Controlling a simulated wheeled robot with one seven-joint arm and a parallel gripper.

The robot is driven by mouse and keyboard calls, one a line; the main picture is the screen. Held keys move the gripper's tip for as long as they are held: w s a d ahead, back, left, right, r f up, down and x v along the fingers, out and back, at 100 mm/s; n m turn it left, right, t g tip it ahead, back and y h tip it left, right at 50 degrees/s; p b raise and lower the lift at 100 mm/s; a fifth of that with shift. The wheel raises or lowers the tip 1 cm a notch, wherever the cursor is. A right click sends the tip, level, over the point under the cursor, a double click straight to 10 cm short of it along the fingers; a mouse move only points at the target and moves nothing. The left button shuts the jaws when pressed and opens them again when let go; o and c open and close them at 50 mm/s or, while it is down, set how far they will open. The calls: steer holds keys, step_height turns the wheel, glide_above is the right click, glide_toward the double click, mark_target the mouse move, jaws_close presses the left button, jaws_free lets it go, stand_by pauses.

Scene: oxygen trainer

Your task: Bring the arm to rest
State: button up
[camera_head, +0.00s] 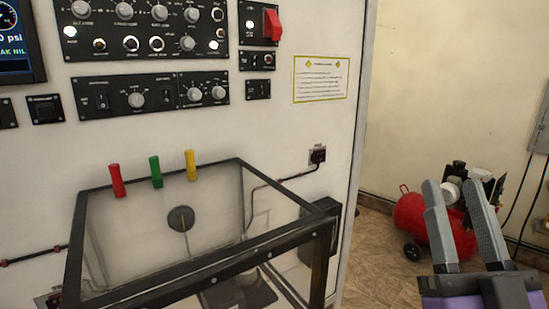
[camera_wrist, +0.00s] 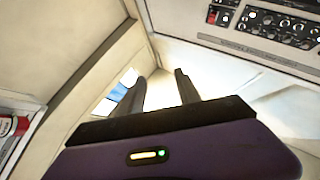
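My gripper (camera_head: 461,222) is at the right side of the head view, pointing up, with its two grey fingers apart and nothing between them. It stands in front of the red compressor in that view, clear of the panel and the frame. In the wrist view my gripper (camera_wrist: 160,92) also shows its two fingers spread with an empty gap. The rest of my arm is out of the head view.
A white control panel (camera_head: 230,125) with knobs and a red switch (camera_head: 272,25) fills the left and middle. A black-edged clear box (camera_head: 150,215) juts out below it. A red compressor (camera_head: 410,213) stands on the tiled floor (camera_head: 375,265). A grey wall box (camera_head: 541,125) is at far right.

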steer(key=s+a+f+g, duration=0.1)
steer(key=s+f+g, duration=0.5)
steer(key=s+f, duration=0.9)
steer(key=s+f+g+y+b, duration=0.1)
steer(key=s+f+g, duration=0.4)
steer(key=s+f, duration=1)
step_height(320, 180, down, 7)
steer(key=shift+a+r+g, duration=0.1)
steer(key=shift+a+g, duration=0.25)
steer(key=shift+g, duration=0.05)
steer(key=shift+s, duration=0.1)
